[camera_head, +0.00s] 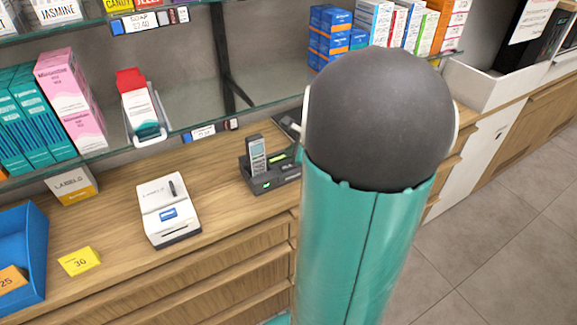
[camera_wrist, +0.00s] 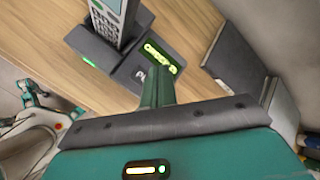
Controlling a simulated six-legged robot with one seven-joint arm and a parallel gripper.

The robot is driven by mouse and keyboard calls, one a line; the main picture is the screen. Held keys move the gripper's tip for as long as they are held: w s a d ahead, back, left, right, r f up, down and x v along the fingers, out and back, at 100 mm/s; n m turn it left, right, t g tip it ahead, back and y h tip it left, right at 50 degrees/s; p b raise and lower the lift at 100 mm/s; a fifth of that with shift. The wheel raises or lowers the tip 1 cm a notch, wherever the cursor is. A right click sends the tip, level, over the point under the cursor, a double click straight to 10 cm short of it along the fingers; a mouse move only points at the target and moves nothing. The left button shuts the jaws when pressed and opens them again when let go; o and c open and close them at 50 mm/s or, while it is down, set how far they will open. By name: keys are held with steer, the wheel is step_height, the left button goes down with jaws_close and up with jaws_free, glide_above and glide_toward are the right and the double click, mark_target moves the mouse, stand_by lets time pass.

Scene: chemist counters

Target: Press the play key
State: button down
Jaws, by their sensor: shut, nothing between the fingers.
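A dark phone base (camera_head: 268,186) with an upright grey handset (camera_head: 257,154) stands on the wooden counter, partly hidden by my arm in the head view. In the wrist view the base (camera_wrist: 98,48) is at the top, with the handset (camera_wrist: 108,22) in its cradle and a lit green display (camera_wrist: 160,57). A small pale mark shows on the base just left of my fingers; I cannot tell if it is the play key. My gripper (camera_wrist: 157,76) is shut and empty, its tips close in front of the display's lower edge. I cannot tell if they touch.
Left of the phone are a white label printer (camera_head: 168,212), a yellow card (camera_head: 79,261) and a blue tray (camera_head: 36,250). A glass shelf (camera_head: 200,122) with boxes hangs above the counter. A dark flat object (camera_wrist: 234,62) lies right of the base in the wrist view.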

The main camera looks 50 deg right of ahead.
steer(key=shift+r, duration=1.35)
